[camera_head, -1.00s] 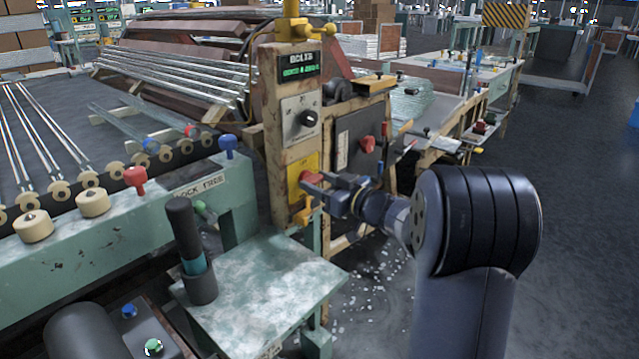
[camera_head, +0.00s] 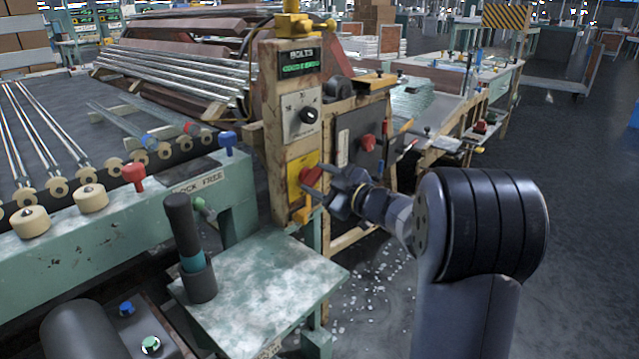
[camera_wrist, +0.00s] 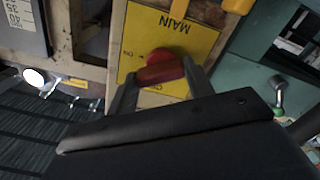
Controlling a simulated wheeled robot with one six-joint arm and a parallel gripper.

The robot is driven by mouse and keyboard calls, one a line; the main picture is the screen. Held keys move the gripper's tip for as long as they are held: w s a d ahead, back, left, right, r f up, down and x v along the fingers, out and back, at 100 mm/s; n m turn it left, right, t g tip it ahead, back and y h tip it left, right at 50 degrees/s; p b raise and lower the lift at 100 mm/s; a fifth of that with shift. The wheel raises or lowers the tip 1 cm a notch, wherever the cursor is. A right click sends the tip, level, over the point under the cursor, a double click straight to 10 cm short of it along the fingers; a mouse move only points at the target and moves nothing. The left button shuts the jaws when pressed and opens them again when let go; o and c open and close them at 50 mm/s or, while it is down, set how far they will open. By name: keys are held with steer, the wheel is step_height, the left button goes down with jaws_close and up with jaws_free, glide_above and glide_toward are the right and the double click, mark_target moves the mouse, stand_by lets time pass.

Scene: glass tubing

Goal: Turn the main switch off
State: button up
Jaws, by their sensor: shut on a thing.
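The main switch is a red knob (camera_head: 310,176) on a yellow plate (camera_head: 296,190), low on the front of the tan control post. In the wrist view the red knob (camera_wrist: 161,68) sits on the yellow plate (camera_wrist: 200,45), marked MAIN, which appears upside down. My gripper (camera_wrist: 160,78) is shut on the knob, one finger on each side of its grip bar. The bar lies slightly slanted across that view. In the head view my gripper (camera_head: 319,181) reaches the knob from the right and partly hides it.
The post also carries a black dial (camera_head: 308,115) and a BOLTS display (camera_head: 301,63). A second red knob (camera_head: 368,142) is on a grey box behind. A green table (camera_head: 265,290) with a dark cylinder (camera_head: 183,230) stands below left. Open floor lies right.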

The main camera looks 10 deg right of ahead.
steer(key=n+b, duration=0.3)
steer(key=n, duration=0.3)
steer(key=shift+a+f, duration=0.1)
steer(key=shift+f, duration=0.05)
steer(key=n+b, duration=0.2)
steer(key=n, duration=0.3)
steer(key=shift+s+b, duration=0.1)
steer(key=shift+b, duration=0.25)
steer(key=o, duration=1)
steer(key=p+v, duration=0.2)
steer(key=v, duration=0.8)
steer(key=shift+s+d, duration=0.2)
steer(key=shift+s, duration=0.15)
steer(key=shift+w, duration=0.1)
